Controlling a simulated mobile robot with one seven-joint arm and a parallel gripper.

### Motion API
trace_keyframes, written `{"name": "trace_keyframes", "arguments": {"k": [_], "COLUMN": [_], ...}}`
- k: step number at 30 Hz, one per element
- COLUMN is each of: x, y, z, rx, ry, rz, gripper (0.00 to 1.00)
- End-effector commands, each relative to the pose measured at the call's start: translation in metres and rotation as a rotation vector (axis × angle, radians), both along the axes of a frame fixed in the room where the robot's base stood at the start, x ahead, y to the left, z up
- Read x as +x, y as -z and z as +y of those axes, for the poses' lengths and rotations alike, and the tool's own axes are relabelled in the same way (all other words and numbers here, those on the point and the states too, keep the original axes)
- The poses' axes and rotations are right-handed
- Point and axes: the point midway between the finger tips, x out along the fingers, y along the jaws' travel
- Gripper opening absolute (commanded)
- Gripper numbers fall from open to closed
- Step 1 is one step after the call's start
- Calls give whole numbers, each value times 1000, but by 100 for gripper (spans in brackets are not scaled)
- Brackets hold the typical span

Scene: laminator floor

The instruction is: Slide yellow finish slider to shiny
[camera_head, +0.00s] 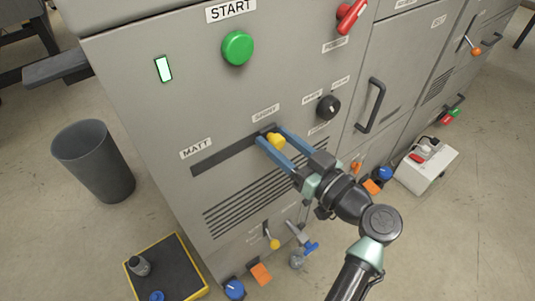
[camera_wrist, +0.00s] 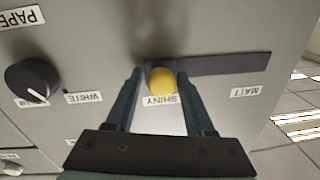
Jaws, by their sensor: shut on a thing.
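The yellow finish slider knob (camera_head: 277,140) sits at the right end of a dark slot (camera_head: 225,158) on the grey machine front, just below the SHINY label (camera_head: 265,113). The MATT label (camera_head: 196,148) is by the slot's left end. My gripper (camera_head: 272,135) has its two blue fingers on either side of the knob and is shut on it. In the wrist view, which is upside down, the yellow knob (camera_wrist: 162,80) lies between the fingertips at the slot's left end, next to the SHINY label (camera_wrist: 160,100). The rest of the slot there is clear.
A green START button (camera_head: 238,48) is above, and a black dial (camera_head: 328,107) is right of the slider. A red lever (camera_head: 350,16) is at the top. A grey bin (camera_head: 95,162) stands left. A small yellow-tipped lever (camera_head: 274,243) is below the vents.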

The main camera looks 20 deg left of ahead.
Motion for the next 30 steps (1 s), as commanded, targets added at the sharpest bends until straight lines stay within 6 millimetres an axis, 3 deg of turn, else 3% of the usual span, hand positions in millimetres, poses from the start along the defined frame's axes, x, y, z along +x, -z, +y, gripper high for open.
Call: {"name": "trace_keyframes", "arguments": {"k": [9,10,12,22,30], "x": [4,4,4,0,-29], "y": [-1,-1,-1,-1,-1], "z": [-3,-4,-3,-8,-50], "rx": [2,2,2,0,0], "ry": [15,15,15,13,18], "rz": [4,4,4,2,3], "gripper": [0,59,68,68,68]}}
